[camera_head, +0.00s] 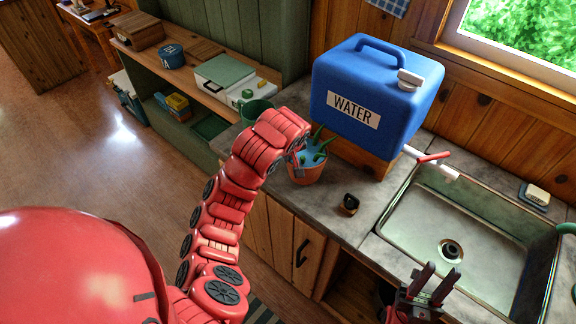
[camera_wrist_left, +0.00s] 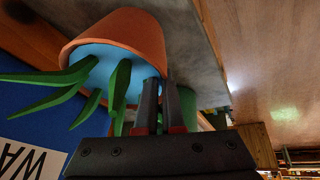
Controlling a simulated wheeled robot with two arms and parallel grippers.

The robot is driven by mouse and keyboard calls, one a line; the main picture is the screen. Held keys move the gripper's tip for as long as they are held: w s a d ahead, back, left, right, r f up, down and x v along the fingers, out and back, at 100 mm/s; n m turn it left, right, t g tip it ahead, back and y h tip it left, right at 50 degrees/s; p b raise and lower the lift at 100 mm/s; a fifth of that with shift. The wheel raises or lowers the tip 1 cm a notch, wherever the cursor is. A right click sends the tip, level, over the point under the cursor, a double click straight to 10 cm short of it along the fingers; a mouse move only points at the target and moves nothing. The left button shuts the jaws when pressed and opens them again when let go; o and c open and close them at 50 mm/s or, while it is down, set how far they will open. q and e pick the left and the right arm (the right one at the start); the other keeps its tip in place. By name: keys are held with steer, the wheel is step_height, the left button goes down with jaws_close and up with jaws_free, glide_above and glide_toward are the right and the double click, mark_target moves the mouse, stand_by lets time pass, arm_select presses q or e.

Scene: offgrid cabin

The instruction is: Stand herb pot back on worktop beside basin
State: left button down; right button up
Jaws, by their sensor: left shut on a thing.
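The herb pot (camera_head: 306,174) is terracotta with a blue inside and green leaves. My left gripper (camera_head: 298,160) is shut on the pot's rim. The left wrist view shows the fingers (camera_wrist_left: 154,100) at the rim of the pot (camera_wrist_left: 125,32). I cannot tell whether the pot's base touches the worktop. My right gripper (camera_head: 434,276) is open and empty, in front of the basin.
The blue water container (camera_head: 335,85) stands on a wooden block behind the pot, its tap towards the basin. A small dark object (camera_head: 349,204) lies between pot and basin. A green mug (camera_head: 256,110) stands left of the pot. A soap dish (camera_head: 535,196) is behind the basin.

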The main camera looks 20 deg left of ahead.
mark_target(288, 165)
arm_select(q)
steer(key=shift+w+a, duration=0.25)
steer(key=shift+w, duration=0.05)
steer(key=shift+f+b, duration=0.4)
steer(key=shift+f, duration=0.25)
steer(key=shift+f+p, duration=0.7)
steer(key=shift+f, duration=0.15)
steer(key=shift+w+f, duration=0.1)
steer(key=shift+f, duration=0.1)
steer(key=c, duration=1.5)
jaws_free()
steer(key=shift+f, duration=0.15)
steer(key=o, duration=0.5)
steer(key=shift+c, duration=0.2)
